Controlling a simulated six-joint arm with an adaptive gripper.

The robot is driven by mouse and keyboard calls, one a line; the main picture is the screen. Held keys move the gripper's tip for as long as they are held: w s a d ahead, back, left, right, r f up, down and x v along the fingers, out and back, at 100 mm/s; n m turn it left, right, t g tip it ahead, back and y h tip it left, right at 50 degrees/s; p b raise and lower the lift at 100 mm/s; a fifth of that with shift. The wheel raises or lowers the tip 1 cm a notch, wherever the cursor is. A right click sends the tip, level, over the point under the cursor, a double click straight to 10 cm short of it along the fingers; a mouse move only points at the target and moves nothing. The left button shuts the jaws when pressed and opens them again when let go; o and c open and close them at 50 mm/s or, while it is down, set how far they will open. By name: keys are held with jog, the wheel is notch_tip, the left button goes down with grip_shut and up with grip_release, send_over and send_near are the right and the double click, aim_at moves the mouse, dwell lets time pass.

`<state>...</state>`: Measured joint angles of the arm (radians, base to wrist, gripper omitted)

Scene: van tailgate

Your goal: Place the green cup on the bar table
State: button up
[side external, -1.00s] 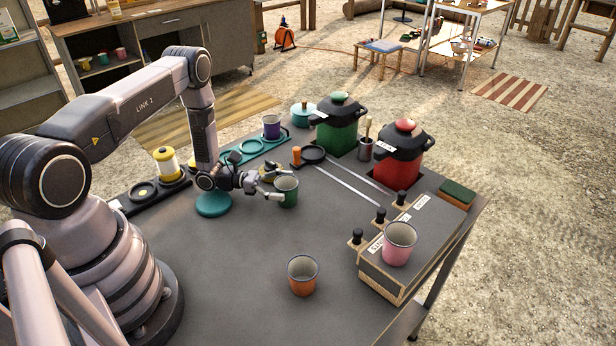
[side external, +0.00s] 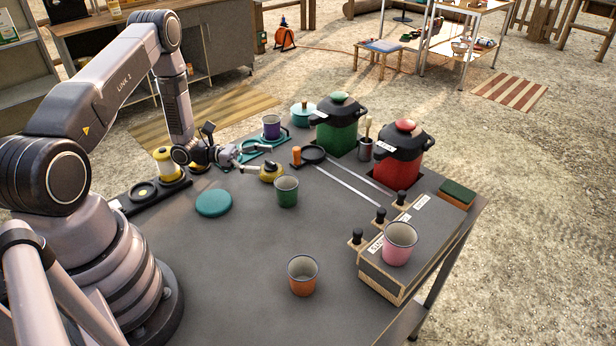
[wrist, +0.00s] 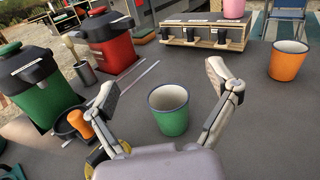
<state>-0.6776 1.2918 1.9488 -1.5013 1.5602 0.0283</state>
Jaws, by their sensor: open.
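The green cup (side external: 287,191) stands upright on the dark grey bar table (side external: 225,265). In the wrist view the green cup (wrist: 169,109) sits beyond and between my two spread fingers, with its open rim up. My gripper (side external: 252,160) is open and empty, raised to the left of and behind the cup in the side view. In the wrist view my gripper (wrist: 165,85) shows a clear gap between its fingers, and neither touches the cup.
An orange cup (side external: 303,275) stands at the front, and a pink cup (side external: 399,245) sits on the tap box (side external: 385,272). Green (side external: 337,125) and red (side external: 398,165) dispensers stand at the back. A teal disc (side external: 213,203) lies left of the green cup. Mid-table is clear.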

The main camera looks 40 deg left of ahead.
jog(key=s+d+r+m+g+y, duration=0.1)
jog(key=s+d+r+m+g, duration=0.25)
jog(key=r+m, duration=0.2)
jog(key=s+d+r+m+g+y, duration=0.1)
jog(key=s+d+r+m+g, duration=0.2)
jog(key=r, duration=0.4)
jog(key=s+d+r+m+g+y, duration=0.1)
jog(key=d+r+m+g, duration=0.2)
jog(key=r+m+g, duration=0.25)
jog(key=s+a+r+m+t+y, duration=0.3)
jog(key=s+r+m+t+y, duration=0.4)
jog(key=s+r+m+y, duration=0.4)
jog(key=s+r, duration=0.1)
jog(key=s, duration=0.4)
jog(key=shift+r+m+y, duration=0.35)
jog(key=shift+m+y, duration=0.05)
